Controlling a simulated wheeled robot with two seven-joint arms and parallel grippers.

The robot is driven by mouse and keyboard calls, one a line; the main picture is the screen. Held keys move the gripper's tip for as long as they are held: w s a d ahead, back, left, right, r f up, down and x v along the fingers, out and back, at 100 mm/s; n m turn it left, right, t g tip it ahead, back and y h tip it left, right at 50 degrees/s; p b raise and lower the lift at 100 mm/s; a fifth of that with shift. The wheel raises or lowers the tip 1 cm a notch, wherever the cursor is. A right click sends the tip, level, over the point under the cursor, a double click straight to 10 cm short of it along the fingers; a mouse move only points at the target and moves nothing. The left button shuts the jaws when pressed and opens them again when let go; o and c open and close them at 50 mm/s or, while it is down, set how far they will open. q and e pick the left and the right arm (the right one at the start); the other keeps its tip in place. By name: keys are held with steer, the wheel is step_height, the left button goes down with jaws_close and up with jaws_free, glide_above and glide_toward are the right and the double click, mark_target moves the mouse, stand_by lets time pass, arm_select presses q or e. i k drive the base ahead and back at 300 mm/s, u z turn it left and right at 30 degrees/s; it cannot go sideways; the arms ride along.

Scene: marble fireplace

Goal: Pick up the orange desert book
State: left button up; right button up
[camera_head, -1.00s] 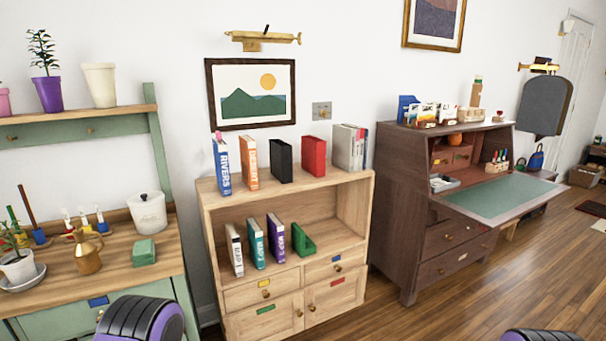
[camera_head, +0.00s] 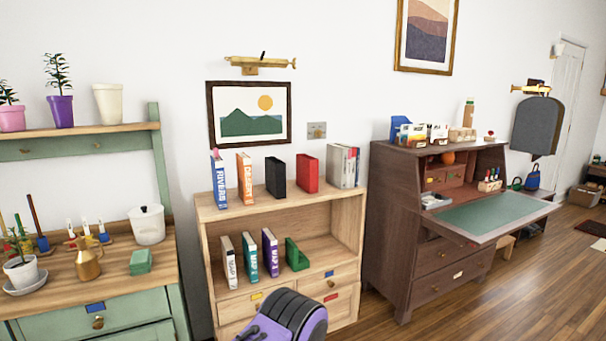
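The orange desert book (camera_head: 244,179) stands upright on the top of the light wooden bookcase (camera_head: 330,205) in the head view. Its spine faces me and reads "DESERT". A blue "RIVERS" book (camera_head: 219,181) stands to its left, and a black book (camera_head: 275,178) stands to its right with a gap between. A purple and black part of my own arm shows at the bottom middle, in front of the bookcase's drawers. Neither gripper's fingers are in view.
A red book (camera_head: 307,173) and grey binders (camera_head: 343,166) stand further right on the bookcase top. Map books (camera_head: 249,256) and a green bookend (camera_head: 296,255) are on the lower shelf. A green potting bench (camera_head: 120,318) is left, a dark desk (camera_head: 390,225) right.

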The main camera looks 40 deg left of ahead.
mark_target(244, 177)
steer(key=z, duration=0.2)
steer(key=i, duration=2.45)
steer(key=u, duration=1.6)
steer(key=i, duration=0.75)
steer(key=u, duration=0.8)
